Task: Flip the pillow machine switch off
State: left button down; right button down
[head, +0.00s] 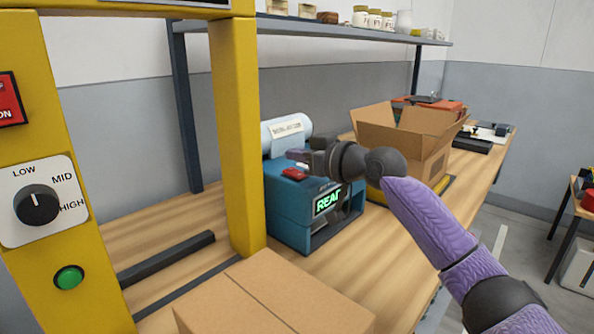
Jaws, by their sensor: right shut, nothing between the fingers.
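The pillow machine (288,222) is a blue box on the wooden bench, with a white film roll (287,131) on its back. Its front has a green lit display (328,200) that starts with "REA". A red switch (294,174) sits on its top near the left side. My right gripper (298,156) is shut and empty, just above and behind the red switch in the picture. I cannot tell whether the fingers touch it. The gripper and wrist hide part of the machine's top right. My left gripper is not in view.
A yellow post (236,130) stands just left of the machine. A closed cardboard box (270,295) lies in front, and an open box (433,150) stands behind right. A yellow panel at left has a speed dial (37,205) and green button (69,277). A shelf (350,32) runs above.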

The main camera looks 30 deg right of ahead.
notch_tip(320, 180, down, 2)
jog(key=shift+w+f+b, duration=0.1)
jog(key=shift+b, duration=0.2)
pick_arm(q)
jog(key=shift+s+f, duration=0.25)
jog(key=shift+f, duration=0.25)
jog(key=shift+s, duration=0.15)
